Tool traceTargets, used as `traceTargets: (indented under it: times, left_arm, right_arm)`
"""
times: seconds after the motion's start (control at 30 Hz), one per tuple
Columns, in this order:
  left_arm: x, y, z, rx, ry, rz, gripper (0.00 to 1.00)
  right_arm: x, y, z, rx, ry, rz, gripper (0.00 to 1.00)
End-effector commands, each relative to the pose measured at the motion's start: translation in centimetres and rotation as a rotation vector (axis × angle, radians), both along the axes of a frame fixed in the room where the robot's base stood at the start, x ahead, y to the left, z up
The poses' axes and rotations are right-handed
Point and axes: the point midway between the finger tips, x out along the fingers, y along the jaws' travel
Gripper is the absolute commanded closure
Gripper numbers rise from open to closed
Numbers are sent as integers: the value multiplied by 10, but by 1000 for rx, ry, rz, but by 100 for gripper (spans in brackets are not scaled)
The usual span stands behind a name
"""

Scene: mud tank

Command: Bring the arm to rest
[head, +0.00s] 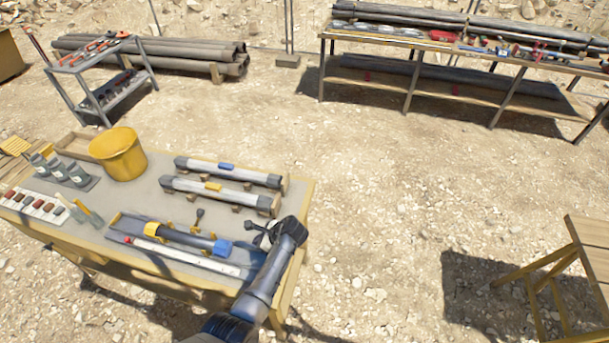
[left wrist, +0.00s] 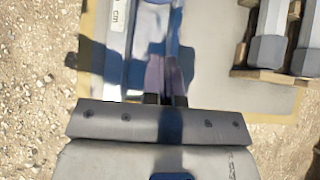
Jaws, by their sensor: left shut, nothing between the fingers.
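My left arm comes in from the bottom of the head view. Its gripper (head: 258,234) is above the right end of the worktable (head: 145,195), near the end of a tube with yellow and blue end pieces (head: 185,238). In the left wrist view the two dark fingers (left wrist: 165,99) are together with nothing between them. Below them are the table top, a white strip marked "cm" (left wrist: 117,14) and a rail. Whether the gripper touches anything below is not clear. My right gripper is not in view.
Two grey capped tubes (head: 228,171) lie on wooden rests behind the gripper. A yellow bucket (head: 118,153), bottles and a sample tray stand further left. A wooden stand (head: 590,240) is at the right. Open gravel lies between it and the table.

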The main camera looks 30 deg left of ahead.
Motion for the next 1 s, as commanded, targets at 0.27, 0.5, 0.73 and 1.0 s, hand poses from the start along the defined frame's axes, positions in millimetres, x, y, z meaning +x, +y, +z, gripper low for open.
traceTargets:
  times: [0.27,0.5,0.73,1.0]
  left_arm:
    - [0,0,1,7,-21,22,100]
    - [1,-3,-2,61,-244,261,100]
    - [27,-16,26,-28,-662,647,100]
    - [74,-52,157,-376,-1238,1013,100]
  right_arm:
    - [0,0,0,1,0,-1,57]
    - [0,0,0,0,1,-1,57]
    - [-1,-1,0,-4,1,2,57]
    - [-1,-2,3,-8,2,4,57]
